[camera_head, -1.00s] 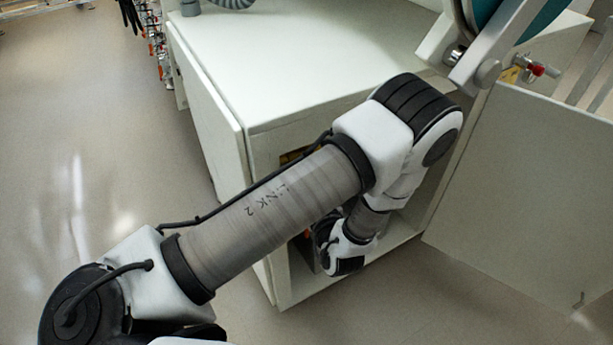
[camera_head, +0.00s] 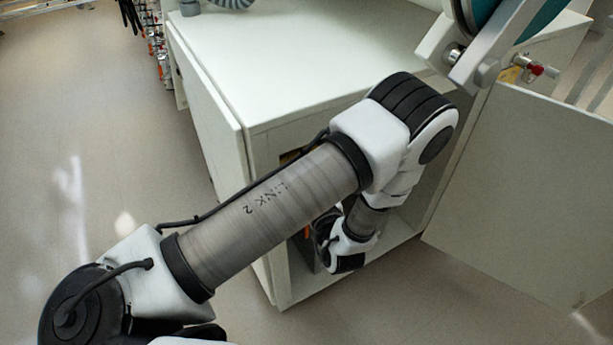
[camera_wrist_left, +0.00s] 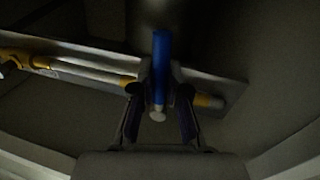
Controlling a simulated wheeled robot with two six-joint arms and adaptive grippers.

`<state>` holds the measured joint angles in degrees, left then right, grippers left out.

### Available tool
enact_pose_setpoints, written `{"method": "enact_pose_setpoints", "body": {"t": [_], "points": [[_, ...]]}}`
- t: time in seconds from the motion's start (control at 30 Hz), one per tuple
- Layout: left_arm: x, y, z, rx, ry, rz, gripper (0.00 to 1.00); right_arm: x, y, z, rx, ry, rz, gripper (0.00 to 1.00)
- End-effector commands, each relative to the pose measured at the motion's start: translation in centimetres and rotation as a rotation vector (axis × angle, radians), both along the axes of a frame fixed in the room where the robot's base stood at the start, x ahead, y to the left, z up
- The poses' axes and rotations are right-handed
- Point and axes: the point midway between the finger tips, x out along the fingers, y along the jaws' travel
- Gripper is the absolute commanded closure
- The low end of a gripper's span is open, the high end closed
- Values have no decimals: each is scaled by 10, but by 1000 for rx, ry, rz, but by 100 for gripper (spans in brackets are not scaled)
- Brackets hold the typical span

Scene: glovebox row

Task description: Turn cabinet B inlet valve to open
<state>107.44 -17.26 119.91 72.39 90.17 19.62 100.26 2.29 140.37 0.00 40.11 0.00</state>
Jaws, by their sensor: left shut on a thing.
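In the left wrist view a blue valve handle (camera_wrist_left: 161,58) stands upright in the picture, lying across a pipe (camera_wrist_left: 95,73) with yellow fittings. My left gripper (camera_wrist_left: 160,98) is shut on the handle, one finger on each side of it. The valve body behind the fingers is mostly hidden. In the head view my left arm reaches down into the open lower compartment of the white cabinet (camera_head: 300,62); the gripper and valve are hidden there. My right gripper is not in view.
An open white door panel (camera_head: 520,190) stands to the right of the compartment. A red-handled fitting (camera_head: 537,69) sticks out at the upper right. A flat plate (camera_wrist_left: 232,92) lies behind the pipe in the dim compartment. Floor at left is clear.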

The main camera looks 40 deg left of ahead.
Motion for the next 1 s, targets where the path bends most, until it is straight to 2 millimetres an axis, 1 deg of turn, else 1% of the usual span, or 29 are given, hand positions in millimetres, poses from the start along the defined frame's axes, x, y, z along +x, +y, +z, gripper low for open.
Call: {"method": "enact_pose_setpoints", "body": {"t": [0.4, 0.6, 0.8, 1.0], "points": [[12, -5, 3, -114, -279, -1, 100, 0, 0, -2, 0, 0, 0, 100], [17, -7, 6, -161, -392, 0, 100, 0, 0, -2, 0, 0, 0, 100], [20, -8, 8, -190, -460, 0, 100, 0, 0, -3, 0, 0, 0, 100], [21, -8, 8, -200, -483, 0, 100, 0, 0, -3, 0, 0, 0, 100]]}}
